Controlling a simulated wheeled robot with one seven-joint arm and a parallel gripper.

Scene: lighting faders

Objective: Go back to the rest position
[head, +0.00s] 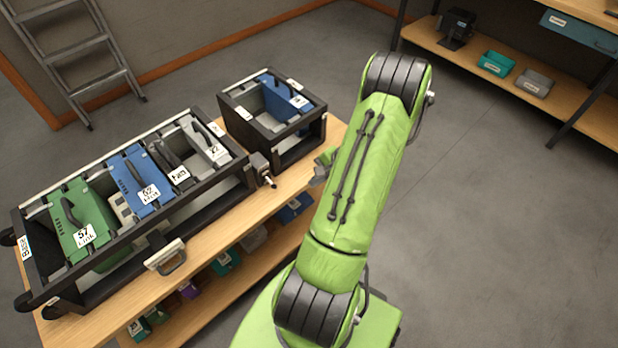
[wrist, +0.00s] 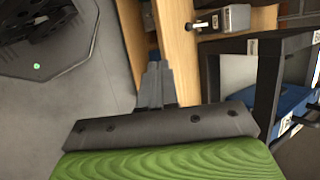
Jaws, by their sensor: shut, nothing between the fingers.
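My gripper (wrist: 155,72) shows in the wrist view with its two grey fingers together and nothing between them. It hangs in front of the wooden bench edge, apart from the rack parts at the right of that view. The large black rack (head: 212,203) on the bench holds a green module (head: 75,215), a blue module (head: 135,180) and grey modules. A smaller black rack (head: 270,150) behind it holds another blue module (head: 284,98).
The wooden bench (head: 215,247) has a lower shelf with several small bins. A latch (head: 262,168) sticks out between the racks, and a handle (head: 165,257) sits on the front. A ladder (head: 75,60) leans at the left. A wooden shelf unit (head: 500,68) stands far right. Floor at right is clear.

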